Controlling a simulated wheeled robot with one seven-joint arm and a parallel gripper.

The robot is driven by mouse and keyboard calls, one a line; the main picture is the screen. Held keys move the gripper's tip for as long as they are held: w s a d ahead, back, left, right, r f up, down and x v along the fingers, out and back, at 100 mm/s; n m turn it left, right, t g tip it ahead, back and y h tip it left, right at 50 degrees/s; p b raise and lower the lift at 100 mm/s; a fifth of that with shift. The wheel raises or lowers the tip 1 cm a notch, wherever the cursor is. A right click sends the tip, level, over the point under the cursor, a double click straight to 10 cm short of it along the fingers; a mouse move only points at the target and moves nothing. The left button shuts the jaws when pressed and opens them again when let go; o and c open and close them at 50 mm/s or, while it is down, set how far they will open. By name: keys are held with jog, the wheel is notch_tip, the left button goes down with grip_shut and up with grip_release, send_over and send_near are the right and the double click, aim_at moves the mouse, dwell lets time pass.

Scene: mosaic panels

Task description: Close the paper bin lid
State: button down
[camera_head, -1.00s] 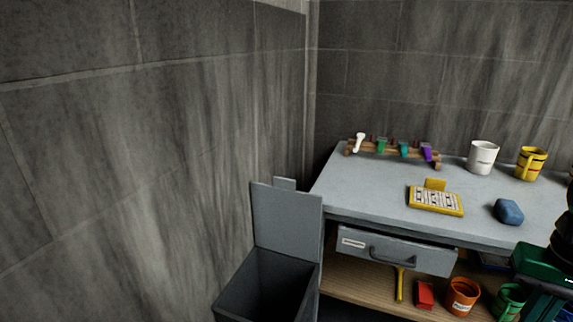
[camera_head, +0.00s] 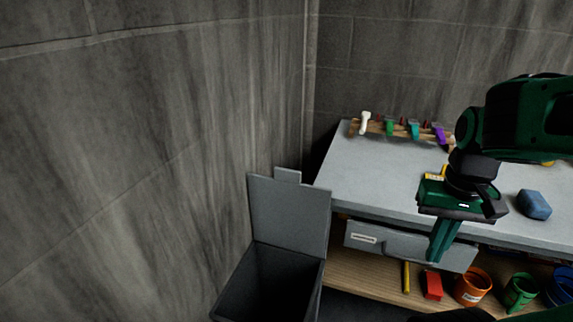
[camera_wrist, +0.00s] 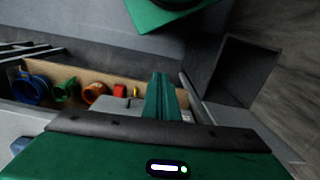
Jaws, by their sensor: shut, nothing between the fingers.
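The paper bin (camera_head: 268,285) is a dark grey open box on the floor at the left of the workbench. Its lid (camera_head: 290,215) stands upright at the back edge, so the bin is open, and its inside shows dark. In the wrist view the bin (camera_wrist: 240,75) is at the upper right, with the lid (camera_wrist: 245,120) below it. My gripper (camera_head: 437,257) is green, points down and is shut and empty. It is in front of the workbench drawer, to the right of the bin and apart from the lid. My gripper (camera_wrist: 162,82) also shows in the wrist view.
The workbench (camera_head: 350,175) holds a tool rack (camera_head: 400,130) and a blue lump (camera_head: 534,204). Its drawer (camera_head: 375,238) is near my gripper. A shelf below holds a red block (camera_head: 432,285), an orange cup (camera_head: 472,287) and a green cup (camera_head: 519,292). A stone wall (camera_head: 130,180) stands left of the bin.

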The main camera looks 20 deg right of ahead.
jog(key=w+a+r, duration=0.2)
jog(key=w+r, duration=0.2)
jog(key=w, duration=0.6)
jog(key=w+a+r+g, duration=0.1)
jog(key=w+a+r, duration=0.15)
jog(key=w, duration=0.75)
jog(key=w+a+r, duration=0.2)
jog(key=w+r, duration=0.2)
jog(key=w, duration=0.6)
jog(key=w+a+g+y, duration=0.1)
jog(key=w+a, duration=0.3)
jog(key=w, duration=0.3)
jog(key=w+a+y, duration=0.1)
jog(key=w+a, duration=0.4)
jog(key=w, duration=0.2)
jog(key=s+a+f, duration=0.3)
jog(key=s+f, duration=0.2)
jog(key=f, duration=0.5)
jog(key=shift+s+f+m, duration=0.2)
jog(key=shift+f+m, duration=0.05)
jog(key=shift+m, duration=0.15)
